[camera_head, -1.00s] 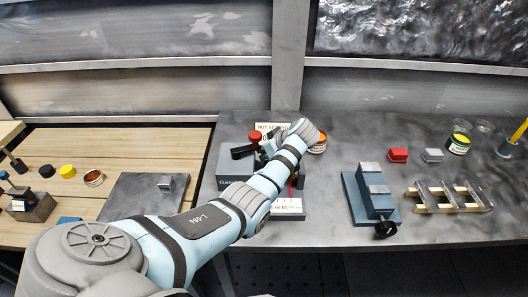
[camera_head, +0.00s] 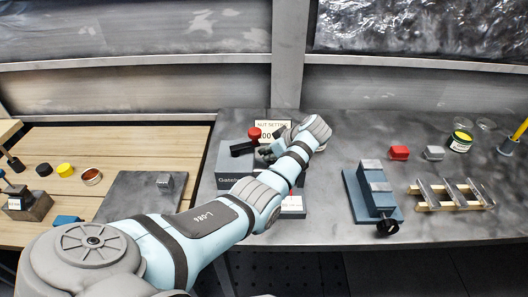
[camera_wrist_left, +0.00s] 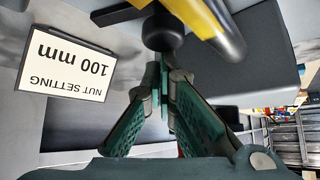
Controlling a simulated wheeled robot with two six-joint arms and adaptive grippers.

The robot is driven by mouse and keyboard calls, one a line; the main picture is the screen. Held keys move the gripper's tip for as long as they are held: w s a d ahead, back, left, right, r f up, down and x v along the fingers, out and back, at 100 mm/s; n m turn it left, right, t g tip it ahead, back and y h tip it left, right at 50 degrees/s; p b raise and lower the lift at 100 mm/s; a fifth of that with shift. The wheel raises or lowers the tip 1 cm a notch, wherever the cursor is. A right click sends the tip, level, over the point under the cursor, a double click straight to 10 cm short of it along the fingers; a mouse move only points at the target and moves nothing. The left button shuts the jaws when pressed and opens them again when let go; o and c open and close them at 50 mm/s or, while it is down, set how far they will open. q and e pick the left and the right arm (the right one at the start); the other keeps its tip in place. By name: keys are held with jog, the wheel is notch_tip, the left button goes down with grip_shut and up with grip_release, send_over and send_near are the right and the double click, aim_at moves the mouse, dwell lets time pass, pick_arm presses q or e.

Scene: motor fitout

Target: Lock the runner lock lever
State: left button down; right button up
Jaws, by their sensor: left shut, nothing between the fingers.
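A grey block unit (camera_head: 232,168) stands on the dark bench, with a red knob (camera_head: 254,134) and a black lever-like bar (camera_head: 242,149) on top. I cannot tell for sure which part is the runner lock lever. A yellow and black bar (camera_wrist_left: 205,22) passes beside that knob. My right gripper is not in view.
A sign (camera_wrist_left: 68,66) reads "NUT SETTING 100 mm". A blue vise (camera_head: 372,195), a slatted wooden rack (camera_head: 450,195), a red block (camera_head: 399,153) and a grey block (camera_head: 433,153) stand to the right.

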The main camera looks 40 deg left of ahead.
pick_arm(q)
jog(key=shift+d, duration=0.75)
jog(key=shift+w+d, duration=0.15)
jog(key=shift+d, duration=0.7)
jog(key=shift+w+d, duration=0.1)
jog(key=shift+d, duration=0.05)
jog(key=shift+w+d, duration=0.1)
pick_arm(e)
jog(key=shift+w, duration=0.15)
pick_arm(q)
jog(key=shift+r, duration=0.1)
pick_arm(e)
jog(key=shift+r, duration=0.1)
